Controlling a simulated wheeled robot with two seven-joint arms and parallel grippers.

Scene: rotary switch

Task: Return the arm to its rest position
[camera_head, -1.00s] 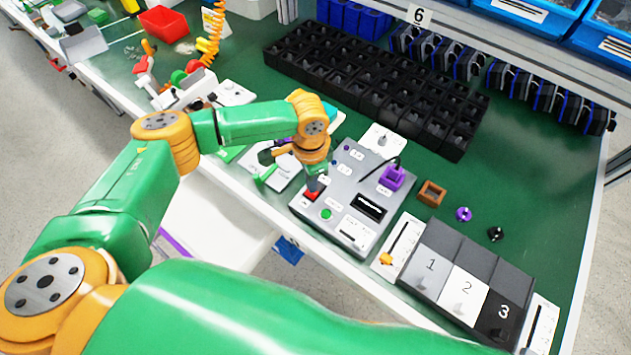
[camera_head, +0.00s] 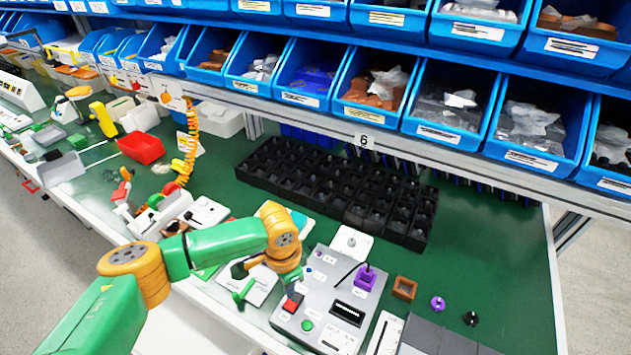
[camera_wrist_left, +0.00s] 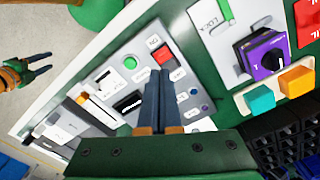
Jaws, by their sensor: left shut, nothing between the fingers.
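My left gripper (camera_head: 291,282) points down at the grey control panel (camera_head: 322,262), above its red button (camera_head: 293,303). In the left wrist view its two dark fingers (camera_wrist_left: 161,74) are together and empty, tips close to the red button (camera_wrist_left: 164,57); I cannot tell whether they touch it. A purple rotary switch with a black knob (camera_wrist_left: 266,54) is at the upper right of that view. My right gripper (camera_wrist_left: 38,66) shows small at the left of the wrist view, over the floor, fingers apart. The head view does not show it.
A black compartment tray (camera_head: 335,195) lies behind the panel. Blue bins (camera_head: 373,85) line the shelf above. A red bin (camera_head: 141,147) and an orange coiled hose (camera_head: 190,135) stand left. Green bench top (camera_head: 495,265) is free at right.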

